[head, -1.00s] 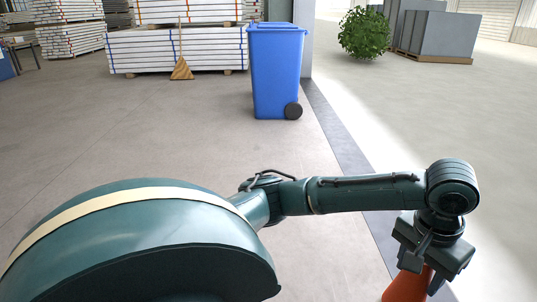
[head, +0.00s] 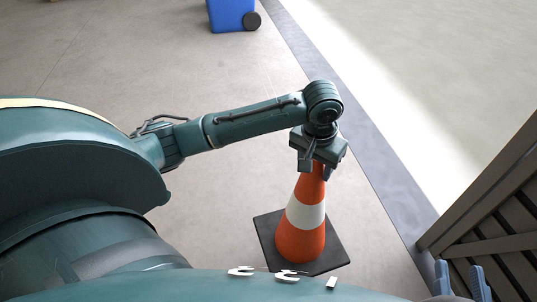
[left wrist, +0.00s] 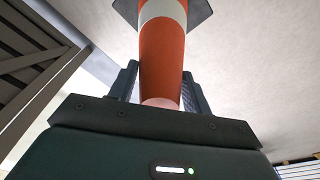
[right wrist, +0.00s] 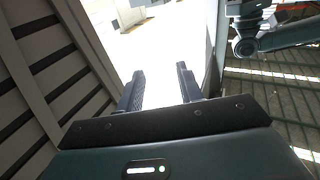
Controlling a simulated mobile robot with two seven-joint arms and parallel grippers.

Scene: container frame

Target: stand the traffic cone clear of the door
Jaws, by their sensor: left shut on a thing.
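The traffic cone (head: 299,240) is orange with a white band and a square black base (head: 267,229). It is upright on the pale floor side, left of the dark floor strip; I cannot tell whether its base touches the floor. My left gripper (head: 316,170) is shut on the cone's top. In the left wrist view the cone (left wrist: 163,50) runs away between the fingers, its base at the top edge. A dark slatted panel, seemingly the door (head: 490,215), stands at the right. My right gripper (right wrist: 160,86) is open and empty beside this panel (right wrist: 35,85).
A dark grey strip (head: 345,110) crosses the floor between the cone and the brighter ground at the right. A blue wheeled bin (head: 229,14) stands at the top, well beyond the cone. The floor left of the cone and toward the bin (head: 120,50) is clear.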

